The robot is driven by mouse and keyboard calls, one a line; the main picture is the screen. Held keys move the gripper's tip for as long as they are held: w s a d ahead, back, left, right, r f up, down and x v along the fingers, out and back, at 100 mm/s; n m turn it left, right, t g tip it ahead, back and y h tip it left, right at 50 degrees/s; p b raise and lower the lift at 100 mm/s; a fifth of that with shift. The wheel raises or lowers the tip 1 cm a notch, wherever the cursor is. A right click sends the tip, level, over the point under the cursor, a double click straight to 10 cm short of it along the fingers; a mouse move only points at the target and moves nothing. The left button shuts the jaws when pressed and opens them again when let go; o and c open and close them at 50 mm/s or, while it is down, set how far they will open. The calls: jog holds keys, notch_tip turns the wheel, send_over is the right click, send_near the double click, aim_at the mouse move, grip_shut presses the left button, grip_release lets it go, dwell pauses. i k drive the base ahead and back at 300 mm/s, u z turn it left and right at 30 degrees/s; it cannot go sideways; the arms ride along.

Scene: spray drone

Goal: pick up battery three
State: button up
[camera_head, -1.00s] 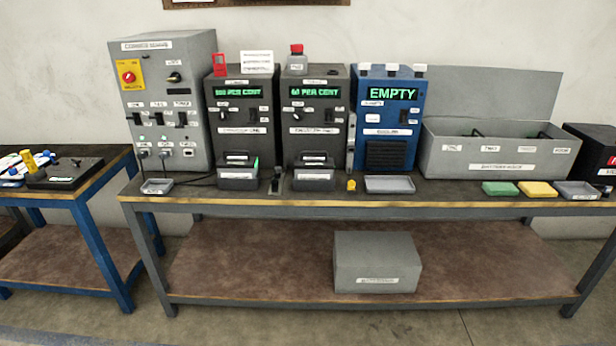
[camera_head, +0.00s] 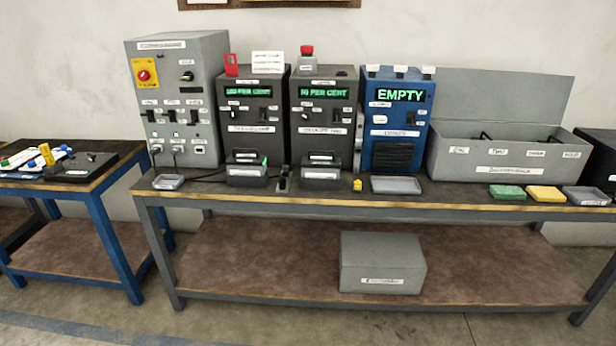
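The long grey battery box (camera_head: 505,168) stands open at the right of the workbench, its lid raised against the wall. Its front carries several small labels, one of which looks like "three" near the right. Dark handle-like shapes (camera_head: 487,136) show just above its rim; the rest of the inside is hidden by the front wall. I cannot tell which of them is battery three. My gripper is not in view.
Two dark chargers with green displays (camera_head: 250,120) and a blue unit reading "EMPTY" (camera_head: 397,120) stand left of the box. Green (camera_head: 507,192) and yellow (camera_head: 545,193) pads and a grey tray (camera_head: 586,196) lie before it. A grey box (camera_head: 382,262) sits on the lower shelf.

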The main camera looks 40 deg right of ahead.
aim_at(327, 167)
jog(key=i, duration=1)
jog(key=u, duration=0.05)
